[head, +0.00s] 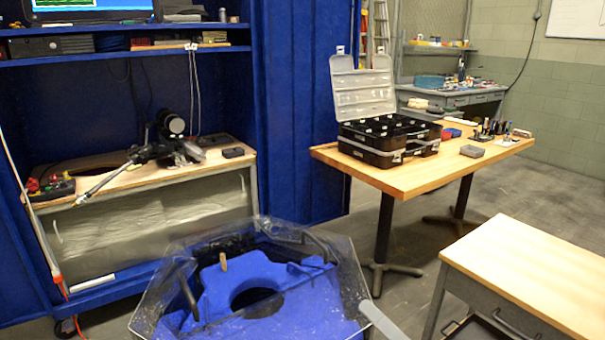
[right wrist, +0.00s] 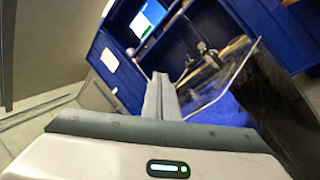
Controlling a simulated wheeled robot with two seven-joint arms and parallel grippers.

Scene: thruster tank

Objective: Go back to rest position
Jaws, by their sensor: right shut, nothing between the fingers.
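My right gripper (head: 382,319) shows at the bottom of the head view as a pale grey finger, at the lower right edge of the clear-walled tank (head: 349,290). In the right wrist view the two fingers of the right gripper (right wrist: 161,80) lie together, shut, with nothing between them. The clear tank wall (right wrist: 228,85) shows to the right of the fingers there. My left gripper is not in the head view.
The tank holds a blue body (head: 215,283) with a round opening. A wooden table (head: 405,178) carries an open black case (head: 372,155). Another wood-topped table (head: 545,265) stands at the lower right. A blue booth with a workbench (head: 120,183) is at the left. Grey floor lies between the tables.

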